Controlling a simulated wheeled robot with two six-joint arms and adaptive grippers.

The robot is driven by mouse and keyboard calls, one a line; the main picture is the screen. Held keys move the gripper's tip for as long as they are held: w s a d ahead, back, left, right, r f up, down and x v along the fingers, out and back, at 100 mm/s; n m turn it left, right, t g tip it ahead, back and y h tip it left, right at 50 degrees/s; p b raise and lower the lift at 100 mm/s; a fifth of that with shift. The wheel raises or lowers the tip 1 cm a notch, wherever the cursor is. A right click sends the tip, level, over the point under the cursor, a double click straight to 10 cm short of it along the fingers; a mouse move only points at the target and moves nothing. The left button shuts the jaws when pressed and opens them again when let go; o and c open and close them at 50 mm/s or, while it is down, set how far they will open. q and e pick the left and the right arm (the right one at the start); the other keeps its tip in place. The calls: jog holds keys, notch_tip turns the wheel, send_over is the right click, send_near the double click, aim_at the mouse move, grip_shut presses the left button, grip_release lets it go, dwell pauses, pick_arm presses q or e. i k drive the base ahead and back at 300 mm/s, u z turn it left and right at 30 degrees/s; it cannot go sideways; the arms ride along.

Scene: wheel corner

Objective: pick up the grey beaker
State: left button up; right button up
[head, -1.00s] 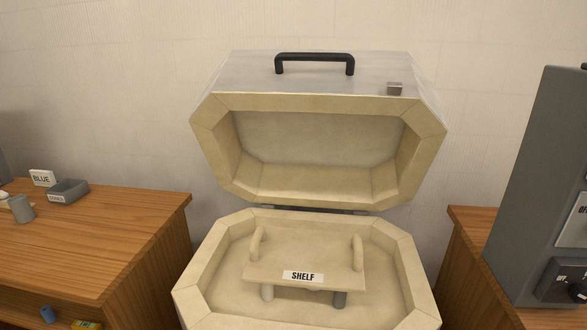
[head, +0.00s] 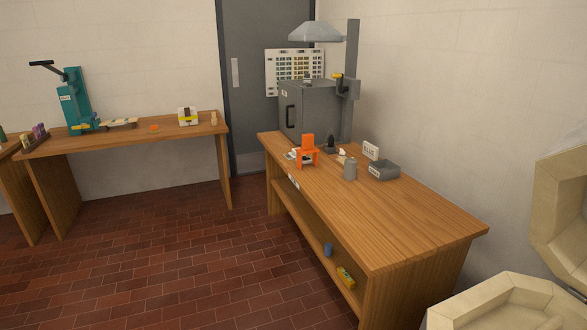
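A grey cylindrical vessel, which looks like the grey beaker (head: 350,169), stands upright on the wooden table (head: 420,222) in the right half of the head view. It is just left of a small grey labelled tray (head: 384,170) and apart from my grippers, neither of which is in view. A white BLUE sign (head: 371,150) stands behind the tray.
An orange chair-shaped object (head: 307,151) and a grey cabinet (head: 309,108) stand farther back on this table. A blue cup (head: 328,249) is on its lower shelf. The cream kiln (head: 508,305) is at the lower right. The brick floor (head: 200,270) left of the table is clear.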

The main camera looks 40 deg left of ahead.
aim_at(350, 164)
jog(key=u, duration=1.5)
jog(key=i, duration=0.8)
jog(key=z, duration=0.1)
